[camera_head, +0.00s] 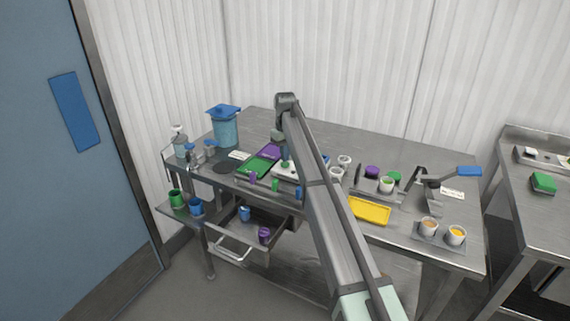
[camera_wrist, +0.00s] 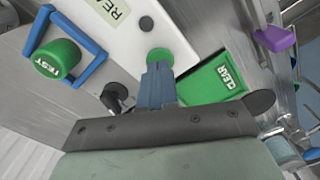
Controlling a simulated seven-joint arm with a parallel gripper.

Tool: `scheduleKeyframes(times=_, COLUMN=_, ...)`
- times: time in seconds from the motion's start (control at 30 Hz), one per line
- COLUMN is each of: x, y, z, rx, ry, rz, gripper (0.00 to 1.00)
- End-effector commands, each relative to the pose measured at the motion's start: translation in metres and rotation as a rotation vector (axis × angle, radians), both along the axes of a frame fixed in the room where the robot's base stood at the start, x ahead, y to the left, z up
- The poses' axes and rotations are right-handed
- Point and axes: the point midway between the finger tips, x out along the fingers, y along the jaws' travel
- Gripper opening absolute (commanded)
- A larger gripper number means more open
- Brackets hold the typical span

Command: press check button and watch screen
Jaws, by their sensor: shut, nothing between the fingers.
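In the wrist view my gripper (camera_wrist: 158,68) is shut and empty, its blue fingertips together at a round green button (camera_wrist: 160,54) on a white panel (camera_wrist: 150,20). I cannot tell whether they touch or press the button, and no lettering shows on it. A round green button marked TEST (camera_wrist: 57,58) stands inside a blue guard frame to the left. In the head view the white panel (camera_head: 287,173) sits on the steel table, partly hidden by my arm. I cannot make out a lit screen in either view.
The steel table (camera_head: 290,125) also carries a blue lidded container (camera_head: 224,127), a yellow tray (camera_head: 369,210), several small cups and a blue-handled device (camera_head: 468,171). An open drawer (camera_head: 240,246) juts out at the front left.

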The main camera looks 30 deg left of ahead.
Motion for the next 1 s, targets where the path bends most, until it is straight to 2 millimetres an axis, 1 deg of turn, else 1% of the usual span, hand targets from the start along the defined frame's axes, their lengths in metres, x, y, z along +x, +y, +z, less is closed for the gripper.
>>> scheduleKeyframes(times=0.9, x=0.0, y=0.0, z=-0.019, rx=0.0, ry=0.0, rz=0.0, gripper=0.0)
scheduleKeyframes(times=1.0, x=0.0, y=0.0, z=-0.018, rx=0.0, ry=0.0, rz=0.0, gripper=0.0)
